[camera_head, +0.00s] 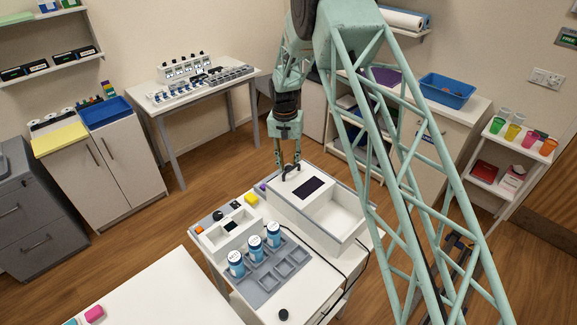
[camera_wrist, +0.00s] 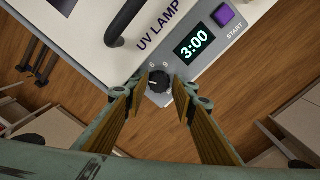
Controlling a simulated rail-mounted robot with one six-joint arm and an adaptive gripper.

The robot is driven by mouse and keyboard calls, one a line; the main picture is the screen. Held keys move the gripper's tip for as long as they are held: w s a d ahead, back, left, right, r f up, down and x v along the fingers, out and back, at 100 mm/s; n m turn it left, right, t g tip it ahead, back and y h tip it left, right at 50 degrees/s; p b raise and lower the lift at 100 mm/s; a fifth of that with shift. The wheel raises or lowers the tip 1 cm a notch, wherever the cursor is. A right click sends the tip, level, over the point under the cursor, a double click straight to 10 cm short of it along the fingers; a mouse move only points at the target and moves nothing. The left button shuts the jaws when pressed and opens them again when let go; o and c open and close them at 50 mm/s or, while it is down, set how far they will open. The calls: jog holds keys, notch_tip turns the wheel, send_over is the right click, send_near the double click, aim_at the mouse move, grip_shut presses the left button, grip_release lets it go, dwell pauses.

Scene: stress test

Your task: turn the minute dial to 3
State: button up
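The minute dial is a small black knob (camera_wrist: 158,82) on the front of the white UV lamp box, below the purple UV LAMP lettering; the figures 6 and 9 show above it. The display (camera_wrist: 194,45) reads 3:00. A purple START button (camera_wrist: 223,15) is beside it. My gripper (camera_wrist: 161,84) has one finger on each side of the dial, tips very near its sides; whether both pads touch it cannot be told. In the head view, my gripper (camera_head: 288,167) points down at the back of the lamp box (camera_head: 284,200); the dial is hidden there.
A black handle (camera_wrist: 125,22) rises from the lamp's top close to my fingers. In the head view, several blue-labelled bottles (camera_head: 255,247) stand in a grey rack (camera_head: 268,283) in front of the lamp. An open white bin (camera_head: 338,222) is to the right.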

aim_at(287, 167)
jog(key=shift+o, duration=0.7)
jog(key=shift+s+f, duration=0.1)
jog(key=shift+a+r, duration=0.15)
jog(key=shift+r, duration=1.9)
jog(key=shift+a+r, duration=0.1)
jog(key=shift+r, duration=1.95)
jog(key=shift+r, duration=0.1)
